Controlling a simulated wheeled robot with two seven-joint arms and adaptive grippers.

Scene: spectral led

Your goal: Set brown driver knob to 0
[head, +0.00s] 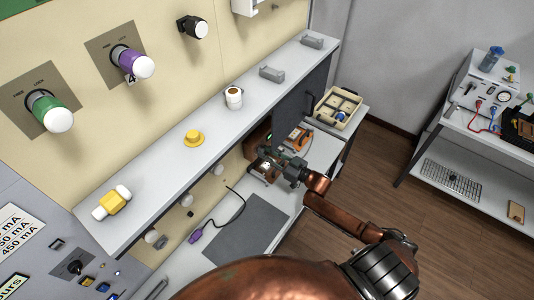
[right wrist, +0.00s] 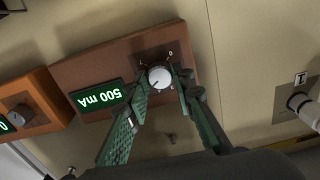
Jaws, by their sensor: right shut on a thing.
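The brown driver (right wrist: 185,40) shows upside down in the right wrist view, and its green display (right wrist: 98,97) reads 500 mA. Its pale round knob (right wrist: 160,77) sits on a dark dial with small marks, a 0 among them. My right gripper (right wrist: 163,84) has its green fingers on either side of the knob and is shut on it. In the head view the brown driver (head: 257,139) is partly hidden under the shelf, with my right gripper (head: 270,163) at its front. My left gripper is not in view.
An orange driver (right wrist: 36,103) stands beside the brown one. The long white shelf (head: 215,118) overhangs the bench, carrying lamps and grey holders. A grey mat (head: 245,232) and a purple plug (head: 195,236) with black cable lie on the bench. A sorting box (head: 338,107) stands beyond.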

